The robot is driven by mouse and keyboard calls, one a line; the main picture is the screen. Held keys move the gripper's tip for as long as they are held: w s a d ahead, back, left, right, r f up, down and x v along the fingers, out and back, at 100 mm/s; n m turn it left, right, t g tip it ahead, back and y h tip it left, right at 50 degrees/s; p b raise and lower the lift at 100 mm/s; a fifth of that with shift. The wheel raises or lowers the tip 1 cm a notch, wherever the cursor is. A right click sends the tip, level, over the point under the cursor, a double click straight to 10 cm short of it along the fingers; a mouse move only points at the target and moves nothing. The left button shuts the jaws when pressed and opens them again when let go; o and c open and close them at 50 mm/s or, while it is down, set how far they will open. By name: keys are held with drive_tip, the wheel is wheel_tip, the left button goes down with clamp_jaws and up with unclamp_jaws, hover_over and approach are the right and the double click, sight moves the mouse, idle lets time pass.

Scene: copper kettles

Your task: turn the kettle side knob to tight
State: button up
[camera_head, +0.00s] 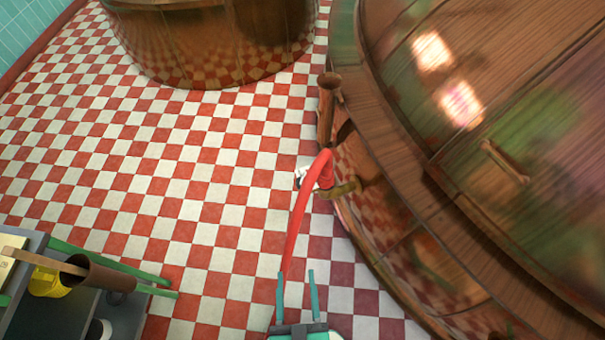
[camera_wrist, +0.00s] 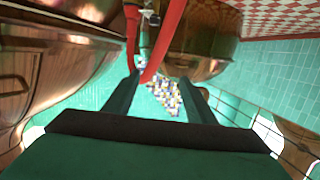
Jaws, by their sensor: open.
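The big copper kettle (camera_head: 440,190) fills the right of the head view. A brass fitting (camera_head: 345,188) juts from its lower side, beside a red hose (camera_head: 299,215) and a small white and grey piece (camera_head: 301,174). I cannot tell for sure which part is the side knob, or how tight it is. My gripper (camera_head: 297,275) is open and empty at the bottom of the head view, below the fitting and apart from it. In the wrist view my open gripper (camera_wrist: 160,80) has the red hose (camera_wrist: 165,45) showing beyond and between its fingertips.
A second copper kettle (camera_head: 210,45) stands at the top. A grey cart (camera_head: 70,310) at lower left carries a brown tube (camera_head: 98,275), a yellow item (camera_head: 47,283) and green bars. The red and white checkered floor (camera_head: 150,160) is clear between them.

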drive_tip(key=w+f+t+h, duration=0.1)
drive_tip(key=w+f, duration=0.9)
drive_tip(key=w, duration=0.2)
drive_tip(key=m+t+h, duration=0.1)
drive_tip(key=m+h, duration=0.1)
approach(301, 187)
drive_tip(key=w, duration=0.4)
drive_tip(key=shift+w+d, duration=0.2)
drive_tip(key=shift+d, duration=0.2)
drive_tip(key=w+d, duration=0.1)
drive_tip(key=w, duration=1)
drive_tip(key=shift+d, duration=0.4)
drive_tip(key=shift+w, duration=0.1)
drive_tip(key=c, duration=1.1)
drive_tip(key=shift+o, duration=0.3)
